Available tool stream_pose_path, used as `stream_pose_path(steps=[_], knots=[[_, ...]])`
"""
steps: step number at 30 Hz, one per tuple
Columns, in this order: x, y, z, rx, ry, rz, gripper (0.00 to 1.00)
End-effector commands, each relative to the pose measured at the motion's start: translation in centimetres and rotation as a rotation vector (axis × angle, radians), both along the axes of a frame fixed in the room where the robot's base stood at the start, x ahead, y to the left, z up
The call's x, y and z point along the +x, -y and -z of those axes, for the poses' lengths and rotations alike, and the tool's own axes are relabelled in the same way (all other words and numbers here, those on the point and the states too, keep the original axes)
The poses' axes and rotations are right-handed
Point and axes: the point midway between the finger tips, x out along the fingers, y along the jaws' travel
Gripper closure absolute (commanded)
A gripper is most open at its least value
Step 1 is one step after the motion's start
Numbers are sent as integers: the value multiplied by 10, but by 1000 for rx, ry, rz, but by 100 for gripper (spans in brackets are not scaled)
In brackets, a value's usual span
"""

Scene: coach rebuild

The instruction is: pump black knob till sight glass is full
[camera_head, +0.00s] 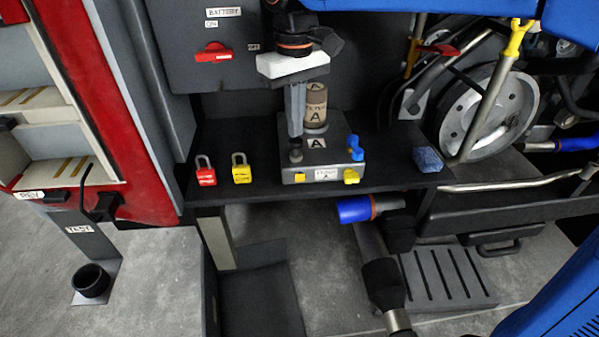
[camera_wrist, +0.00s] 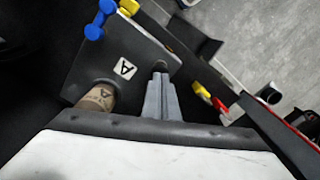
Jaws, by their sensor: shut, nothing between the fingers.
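My gripper (camera_head: 296,135) points down with its grey fingers together and empty. Its tips are at or just above a small black knob (camera_head: 295,156) on the grey unit marked A (camera_head: 333,158). I cannot tell whether they touch it. In the wrist view the shut fingers (camera_wrist: 160,78) end by the dark knob (camera_wrist: 160,66). A tan cylinder marked A (camera_head: 316,107) stands on the unit behind the fingers, and in the wrist view it (camera_wrist: 98,97) is left of them. I cannot make out a sight glass or its level.
A blue valve handle (camera_head: 355,148) and a yellow handle (camera_head: 351,176) are on the unit's right side. A red padlock (camera_head: 206,172) and a yellow padlock (camera_head: 241,170) stand left on the black shelf (camera_head: 270,195). A blue sponge-like block (camera_head: 428,160) lies right.

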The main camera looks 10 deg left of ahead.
Motion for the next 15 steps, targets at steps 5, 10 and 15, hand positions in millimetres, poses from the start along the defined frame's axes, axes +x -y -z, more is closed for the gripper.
stream_pose_path(steps=[5,10,15], knots=[[0,0,0,0,0,0,100],[0,0,0,0,0,0,100],[0,0,-6,1,1,0,100]])
